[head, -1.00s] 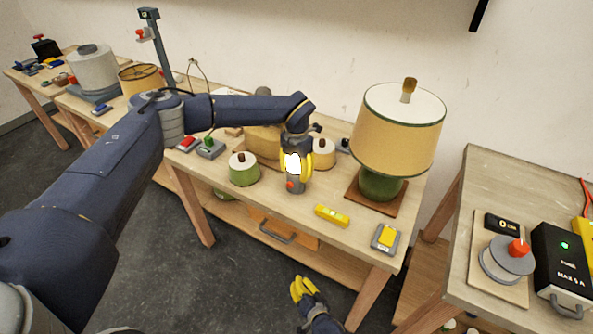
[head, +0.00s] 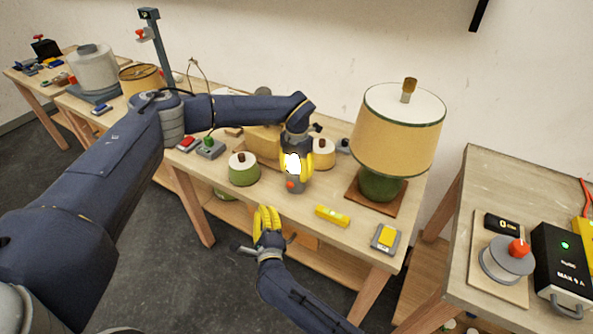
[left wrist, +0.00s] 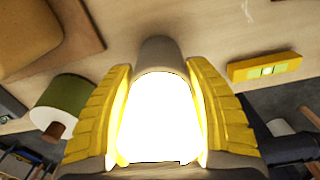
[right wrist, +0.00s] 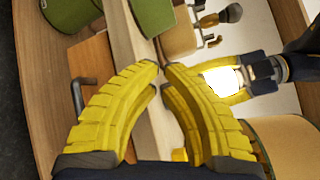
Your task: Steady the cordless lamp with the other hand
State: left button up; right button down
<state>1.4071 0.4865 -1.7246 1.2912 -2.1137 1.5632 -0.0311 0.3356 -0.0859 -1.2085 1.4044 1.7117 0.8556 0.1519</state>
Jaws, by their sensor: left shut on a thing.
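A small grey cylindrical lamp (head: 296,185) with a red button and no visible cord stands near the front edge of the middle table. Its glowing bulb (head: 292,163) fills the middle of the left wrist view. My left gripper (left wrist: 158,110) is shut around the bulb from above, one yellow finger on each side. My right gripper (head: 266,212) is empty, below and left of the lamp, in front of the table edge. Its fingertips (right wrist: 159,68) nearly meet. The bulb also shows at right in the right wrist view (right wrist: 222,80).
A big lamp (head: 398,130) with a tan shade and green base stands on the right. A green pot-shaped piece (head: 243,172) is left of the grey lamp. A yellow level (head: 332,215) and a yellow-button box (head: 386,237) lie right of it. A drawer handle (right wrist: 78,95) is below the tabletop.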

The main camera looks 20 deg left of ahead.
jog(key=shift+w+d+r+m+h, duration=0.3)
jog(key=shift+w+m, duration=0.25)
jog(key=shift+w, duration=0.9)
jog(key=shift+w+d+r+m+h, duration=0.1)
jog(key=shift+w+d+r+m, duration=0.35)
jog(key=shift+w, duration=0.95)
jog(key=shift+w+d+r+m+h, duration=0.1)
jog(key=shift+w+d+m+h, duration=0.15)
jog(key=shift+w+m, duration=0.85)
jog(key=shift+w+d+f+n, duration=0.15)
jog(key=shift+w+n, duration=0.25)
jog(key=shift+w, duration=0.45)
jog(key=shift+s, duration=0.45)
jog(key=shift+s+a, duration=0.3)
jog(key=shift+s, duration=0.7)
jog(key=shift+s+a, duration=0.25)
jog(key=shift+s, duration=0.7)
jog(key=shift+s+a, duration=0.3)
jog(key=shift+s, duration=0.7)
